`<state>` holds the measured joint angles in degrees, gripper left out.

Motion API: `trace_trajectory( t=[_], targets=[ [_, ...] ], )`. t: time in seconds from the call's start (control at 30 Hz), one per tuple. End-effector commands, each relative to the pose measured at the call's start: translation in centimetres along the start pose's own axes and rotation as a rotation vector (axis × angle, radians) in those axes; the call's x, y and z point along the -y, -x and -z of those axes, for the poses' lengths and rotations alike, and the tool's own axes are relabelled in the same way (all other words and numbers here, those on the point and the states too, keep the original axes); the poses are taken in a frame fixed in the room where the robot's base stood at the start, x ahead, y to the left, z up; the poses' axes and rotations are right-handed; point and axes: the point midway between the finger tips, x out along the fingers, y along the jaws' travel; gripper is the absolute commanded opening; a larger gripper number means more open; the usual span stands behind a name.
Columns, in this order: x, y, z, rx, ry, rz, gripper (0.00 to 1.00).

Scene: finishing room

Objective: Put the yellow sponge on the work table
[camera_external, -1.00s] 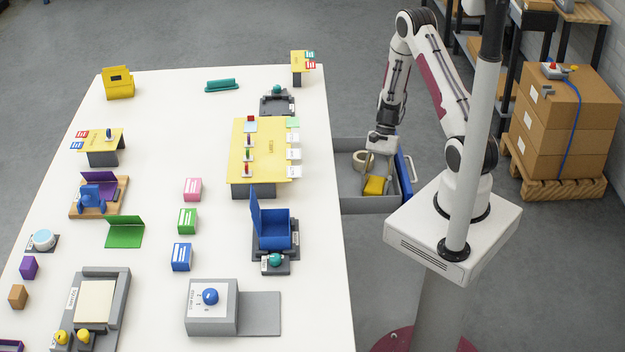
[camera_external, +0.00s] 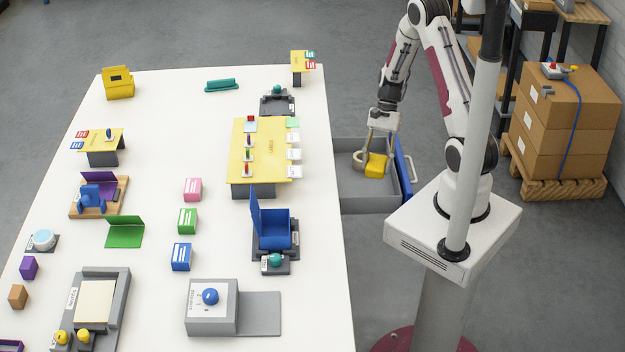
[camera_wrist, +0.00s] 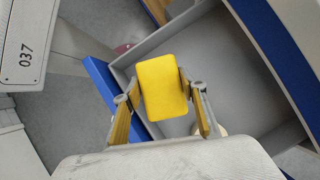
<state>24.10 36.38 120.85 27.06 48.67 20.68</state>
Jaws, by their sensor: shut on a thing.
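The yellow sponge (camera_external: 376,166) is a small block between the fingers of my gripper (camera_external: 378,153). In the wrist view the sponge (camera_wrist: 162,88) sits between the two fingertips of my gripper (camera_wrist: 163,90), which is shut on it. It is held above the open grey drawer (camera_external: 362,205); the exact height is hard to tell. The white work table (camera_external: 150,230) is to the left of the drawer, with its right edge beside it.
A roll of tape (camera_external: 359,160) appears to lie in the drawer, partly hidden behind the sponge. The blue drawer front (camera_external: 404,172) stands at the right. The table's middle has bare room.

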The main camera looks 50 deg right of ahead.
Motion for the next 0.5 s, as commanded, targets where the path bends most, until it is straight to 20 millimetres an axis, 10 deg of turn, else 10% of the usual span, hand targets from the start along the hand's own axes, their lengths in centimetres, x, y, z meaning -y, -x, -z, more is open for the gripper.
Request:
trace_trajectory(
  t=[0.5],
  targets=[
    [-0.01, 1.09, -0.65, 0.001, -0.001, 0.000, 0.28]
  ],
)
